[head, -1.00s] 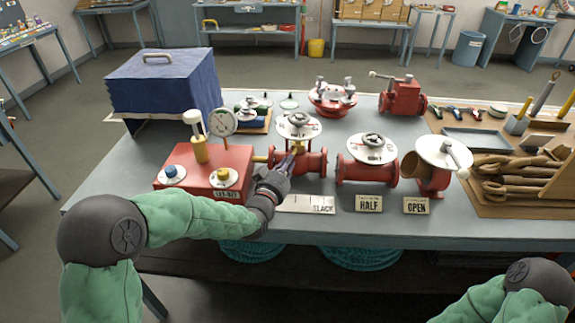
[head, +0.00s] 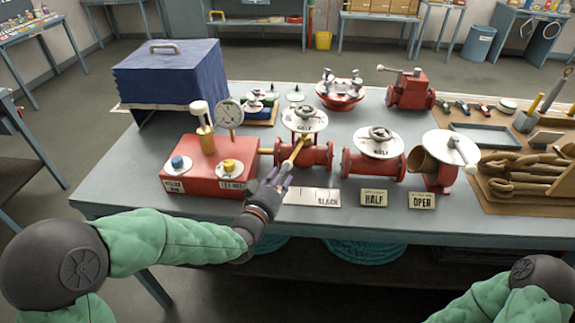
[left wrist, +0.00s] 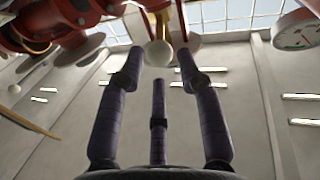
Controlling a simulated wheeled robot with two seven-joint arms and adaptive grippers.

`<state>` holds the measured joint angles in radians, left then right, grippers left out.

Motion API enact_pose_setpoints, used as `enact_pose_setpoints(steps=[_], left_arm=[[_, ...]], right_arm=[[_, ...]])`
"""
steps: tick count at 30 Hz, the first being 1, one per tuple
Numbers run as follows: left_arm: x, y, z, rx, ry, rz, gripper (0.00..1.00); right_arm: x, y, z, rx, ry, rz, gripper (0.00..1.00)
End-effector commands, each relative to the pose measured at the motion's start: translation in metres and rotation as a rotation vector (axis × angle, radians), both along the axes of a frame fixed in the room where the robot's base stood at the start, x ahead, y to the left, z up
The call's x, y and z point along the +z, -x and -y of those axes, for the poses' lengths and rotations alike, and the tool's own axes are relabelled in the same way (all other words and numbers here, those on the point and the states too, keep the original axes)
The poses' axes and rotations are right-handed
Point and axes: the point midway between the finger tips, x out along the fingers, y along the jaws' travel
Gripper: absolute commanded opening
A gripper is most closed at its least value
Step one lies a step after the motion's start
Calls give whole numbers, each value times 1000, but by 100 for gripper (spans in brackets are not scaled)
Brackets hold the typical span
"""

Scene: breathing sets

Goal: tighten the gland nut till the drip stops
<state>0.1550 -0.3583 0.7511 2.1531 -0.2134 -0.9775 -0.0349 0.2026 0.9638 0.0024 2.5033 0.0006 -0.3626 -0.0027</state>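The red valve (head: 316,154) at the left of the row has a white top plate (head: 304,120) and stands behind the "SLACK" card (head: 312,197). A yellow lever (head: 294,155) slants from its neck toward me. The gland nut and any drip are too small to make out. My left gripper (head: 276,177) is just short of the lever's near end. In the left wrist view its purple fingers (left wrist: 158,72) are spread, with the lever's pale ball end (left wrist: 158,53) just beyond and between the tips. My right gripper is out of view.
A red box (head: 207,166) with a gauge (head: 229,114) and knobs stands left of the valve. Red valves behind the "HALF" card (head: 374,199) and "OPEN" card (head: 421,201) stand to the right. A blue-covered case (head: 168,82) is behind left. Bench front is mostly clear.

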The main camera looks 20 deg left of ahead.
Motion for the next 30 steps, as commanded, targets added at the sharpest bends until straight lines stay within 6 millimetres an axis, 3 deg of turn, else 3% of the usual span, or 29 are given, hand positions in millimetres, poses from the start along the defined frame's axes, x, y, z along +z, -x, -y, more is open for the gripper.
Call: enact_pose_setpoints(steps=[3, 9, 30], left_arm=[[0, 17, -1, 2, 1, 0, 36], [0, 32, -1, 1, 1, -1, 36], [0, 34, -1, 0, 1, -1, 36]], right_arm=[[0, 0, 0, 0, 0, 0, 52], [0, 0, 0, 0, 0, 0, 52], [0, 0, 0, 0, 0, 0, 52]])
